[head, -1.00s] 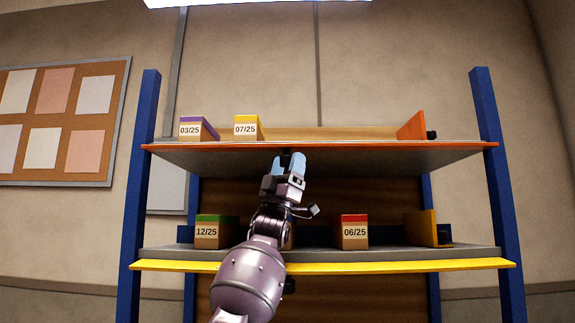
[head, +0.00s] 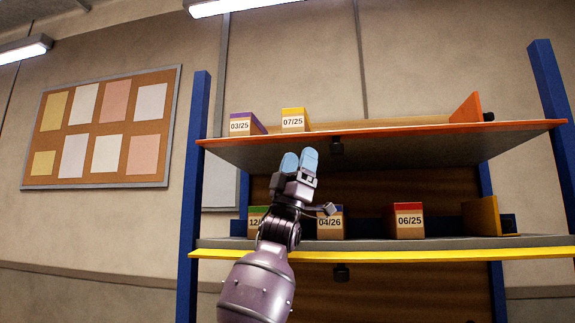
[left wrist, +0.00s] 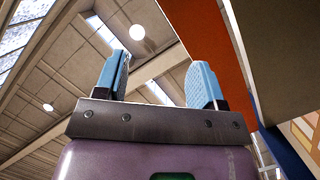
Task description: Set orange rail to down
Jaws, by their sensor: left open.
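The orange rail (head: 400,132) runs along the front edge of the upper shelf, a thin strip in the head view. A small black block (head: 336,145) sits just under it. My left gripper (head: 299,158) is open and empty, fingers pointing up, and appears just below the rail and left of the black block. Whether it touches the rail cannot be told from the head view. In the left wrist view, the gripper (left wrist: 158,78) has blue fingers apart with nothing between them, and the orange rail (left wrist: 205,35) passes at the right, beyond the right finger. My right gripper is not in view.
A yellow rail (head: 400,255) fronts the lower shelf, with a black block (head: 341,272) beneath. Dated boxes stand on both shelves, including 07/25 (head: 294,121) and 06/25 (head: 408,222). Blue posts (head: 193,180) flank the rack. My arm partly covers the 12/25 box.

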